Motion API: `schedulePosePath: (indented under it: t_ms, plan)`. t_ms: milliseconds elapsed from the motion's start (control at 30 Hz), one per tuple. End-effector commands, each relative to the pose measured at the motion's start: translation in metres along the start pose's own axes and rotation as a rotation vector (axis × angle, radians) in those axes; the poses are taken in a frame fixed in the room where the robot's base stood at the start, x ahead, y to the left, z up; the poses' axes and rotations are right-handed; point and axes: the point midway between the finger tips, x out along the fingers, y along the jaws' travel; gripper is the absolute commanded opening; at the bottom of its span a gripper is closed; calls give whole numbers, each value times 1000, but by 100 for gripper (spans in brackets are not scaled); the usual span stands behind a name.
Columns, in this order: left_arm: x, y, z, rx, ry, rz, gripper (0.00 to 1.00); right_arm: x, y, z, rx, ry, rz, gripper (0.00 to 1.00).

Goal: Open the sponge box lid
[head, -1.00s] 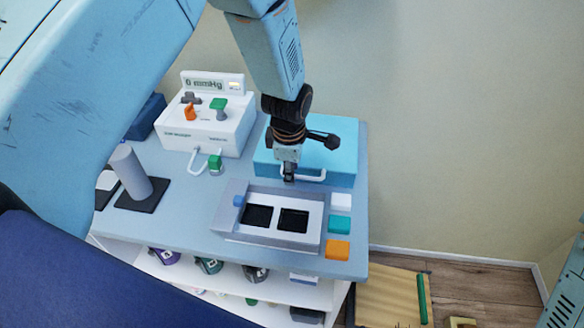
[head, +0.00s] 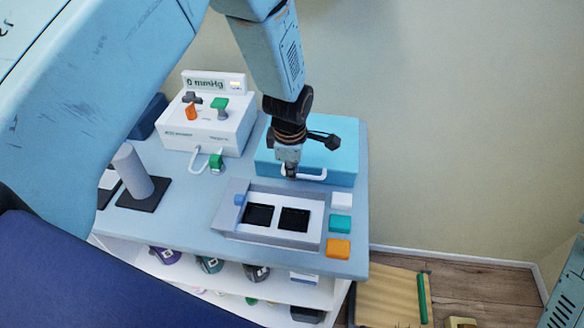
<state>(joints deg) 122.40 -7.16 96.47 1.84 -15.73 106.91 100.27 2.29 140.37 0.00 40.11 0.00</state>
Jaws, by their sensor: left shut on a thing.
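The sponge box (head: 335,160) is a light blue box at the back right of the table, and its lid looks closed. A white bar handle (head: 317,176) runs along its front. My left gripper (head: 291,174) comes down from above and is shut on the left part of this handle, hiding some of it. The gripper also covers part of the box's front and top. At the right edge, part of my right arm (head: 567,290) shows, but its gripper is out of view.
The blue-grey table (head: 180,222) also holds a white pressure unit (head: 212,128) reading 0 mmHg, a grey cylinder (head: 132,172) on a dark base, and a tray (head: 230,228) with two black pads. White, teal and orange blocks (head: 339,249) line the right edge.

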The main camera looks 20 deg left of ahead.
Motion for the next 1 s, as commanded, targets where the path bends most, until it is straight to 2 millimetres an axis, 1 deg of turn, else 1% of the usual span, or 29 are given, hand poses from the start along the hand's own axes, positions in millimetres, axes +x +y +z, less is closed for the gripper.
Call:
schedulePosePath:
  t_ms: [333, 467, 567, 667, 867, 1000]
  plan:
    - [0, -1, 0, -1, 1, -3, 0, 0, 0, 0, 0, 0, 0, 40]
    - [-5, 0, 0, -1, 1, -3, 0, -3, 0, 0, 0, 0, 0, 40]
    - [-14, 4, 0, -1, 1, -1, 0, -8, 0, 0, 0, 0, 0, 40]
    - [-28, 10, 0, -1, 0, 1, 0, -15, 0, 0, 0, 0, 0, 40]
    - [-64, 30, 1, -1, -2, 7, 0, -34, 0, 0, 0, 0, 0, 40]
    - [-88, 47, 2, -2, -4, 11, 0, -45, 0, 0, 0, 0, 0, 40]
